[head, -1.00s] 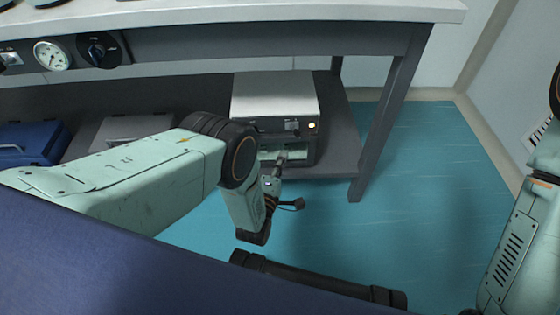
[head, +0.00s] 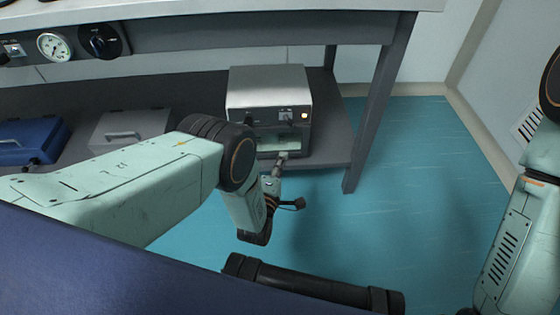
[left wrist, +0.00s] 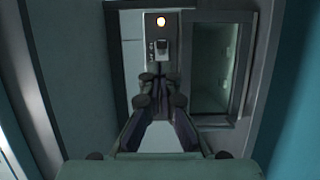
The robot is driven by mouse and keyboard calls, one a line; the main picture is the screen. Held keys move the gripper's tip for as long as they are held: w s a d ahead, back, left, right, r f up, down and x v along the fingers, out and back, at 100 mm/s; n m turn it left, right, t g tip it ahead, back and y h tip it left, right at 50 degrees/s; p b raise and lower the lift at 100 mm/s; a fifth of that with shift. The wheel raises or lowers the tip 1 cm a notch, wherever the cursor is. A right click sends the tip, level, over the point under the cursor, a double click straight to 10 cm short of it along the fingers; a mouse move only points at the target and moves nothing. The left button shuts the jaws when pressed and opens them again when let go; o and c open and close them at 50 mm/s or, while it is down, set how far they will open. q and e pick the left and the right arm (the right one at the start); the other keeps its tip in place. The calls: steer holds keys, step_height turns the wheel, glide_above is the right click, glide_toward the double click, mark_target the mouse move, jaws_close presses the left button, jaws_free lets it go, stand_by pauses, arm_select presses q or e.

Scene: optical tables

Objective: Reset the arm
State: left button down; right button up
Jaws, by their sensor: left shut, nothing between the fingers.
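My left gripper (head: 282,156) shows small in the head view, beyond the bent wrist of my left arm. It is at the front of a grey box-shaped device (head: 268,92) on the lower shelf. In the left wrist view my left gripper (left wrist: 159,88) is shut with nothing in it, in front of the device's panel. The panel has a lit lamp (left wrist: 161,20), a switch (left wrist: 161,48) and a rectangular opening (left wrist: 216,68) to the right. I cannot tell whether the fingertips touch the device. My right arm (head: 520,230) stands at the right edge; its gripper is out of view.
The device stands on the lower shelf (head: 335,138) of a table with a dark leg (head: 378,110). A blue case (head: 30,140) and a grey case (head: 130,128) are on the shelf to the left. The teal floor (head: 430,190) right of the table is clear.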

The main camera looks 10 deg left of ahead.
stand_by(0.4)
arm_select(q)
steer(key=s+a+m+g+p, duration=0.3)
steer(key=s+a+m+g, duration=0.15)
steer(key=s, duration=0.35)
steer(key=s+a+m+g+p, duration=0.3)
steer(key=s+m+g+p, duration=0.15)
steer(key=s, duration=0.35)
steer(key=s+r+m+g+p, duration=0.1)
steer(key=s+r+m+g, duration=0.1)
steer(key=s, duration=0.6)
steer(key=s+a+r+m+g+p, duration=0.1)
steer(key=s+r+m+g, duration=0.2)
steer(key=s+r, duration=0.3)
steer(key=s+r+m+g+p, duration=0.1)
steer(key=s+r+m+g, duration=0.2)
steer(key=s, duration=0.6)
steer(key=shift+s+a+r+g, duration=0.2)
steer(key=shift+s+r+g, duration=0.15)
steer(key=shift+r+g, duration=0.2)
